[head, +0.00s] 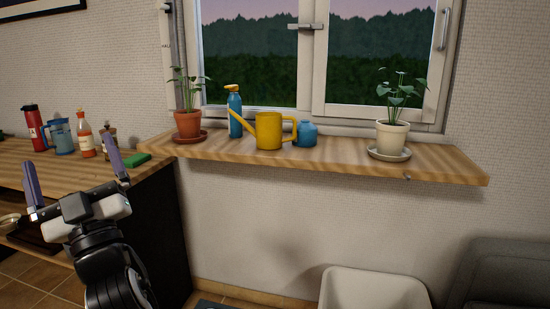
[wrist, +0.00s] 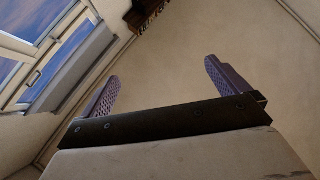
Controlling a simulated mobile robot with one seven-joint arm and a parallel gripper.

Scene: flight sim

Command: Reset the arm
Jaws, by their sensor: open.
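My gripper (head: 72,178) is at the lower left of the head view, with its two purple fingers pointing up and spread wide apart. Nothing is between the fingers. It is in front of the wooden counter and left of the window sill, touching nothing that I can see. In the wrist view my gripper (wrist: 160,82) is also open and empty, with the plain ceiling or upper wall behind it and a window at the left.
A wooden sill (head: 330,167) holds a yellow watering can (head: 268,131), a blue spray bottle (head: 235,115), a blue pot (head: 307,134) and two potted plants. Bottles and a blue jug (head: 62,136) stand on the counter (head: 15,175). A white bin (head: 370,288) is below the sill.

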